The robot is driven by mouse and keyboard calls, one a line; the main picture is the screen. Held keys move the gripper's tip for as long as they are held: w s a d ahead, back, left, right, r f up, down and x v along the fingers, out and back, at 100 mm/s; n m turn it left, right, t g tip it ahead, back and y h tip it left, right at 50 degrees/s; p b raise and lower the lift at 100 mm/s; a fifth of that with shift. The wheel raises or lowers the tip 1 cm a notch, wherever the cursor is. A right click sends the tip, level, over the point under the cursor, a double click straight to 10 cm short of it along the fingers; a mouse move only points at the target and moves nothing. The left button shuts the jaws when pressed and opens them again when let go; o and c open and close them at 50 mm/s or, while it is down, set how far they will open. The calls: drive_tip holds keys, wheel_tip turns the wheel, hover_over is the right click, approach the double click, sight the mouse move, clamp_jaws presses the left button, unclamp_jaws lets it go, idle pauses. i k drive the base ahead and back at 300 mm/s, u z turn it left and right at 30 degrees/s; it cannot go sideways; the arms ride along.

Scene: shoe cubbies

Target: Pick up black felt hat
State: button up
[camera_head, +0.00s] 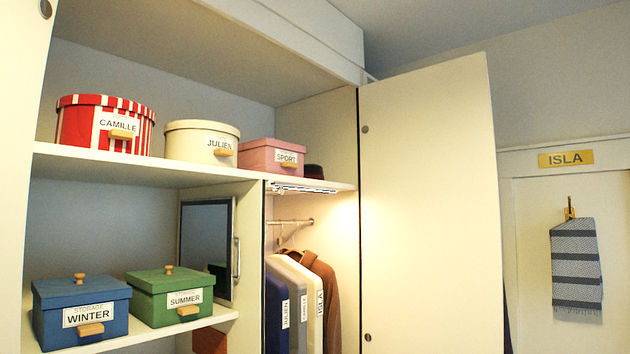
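A dark hat (313,171) with a reddish band shows at the right end of the upper shelf. It is mostly hidden behind the pink box labelled SPORT (272,156), and only a small part of it is visible. I cannot make out its full shape or its felt. My gripper is not in view.
The upper shelf (180,172) also holds a red-striped CAMILLE box (80,125) and a cream JULIEN box (185,142). Below are a blue WINTER box (50,300), a green SUMMER box (150,308) and hanging garments (328,290). An open door (430,210) stands at right.

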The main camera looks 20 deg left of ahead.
sight(312, 171)
drive_tip(key=u, duration=0.15)
drive_tip(key=i, duration=0.8)
drive_tip(key=u, duration=0.65)
drive_tip(key=i, duration=0.45)
drive_tip(key=u, duration=0.15)
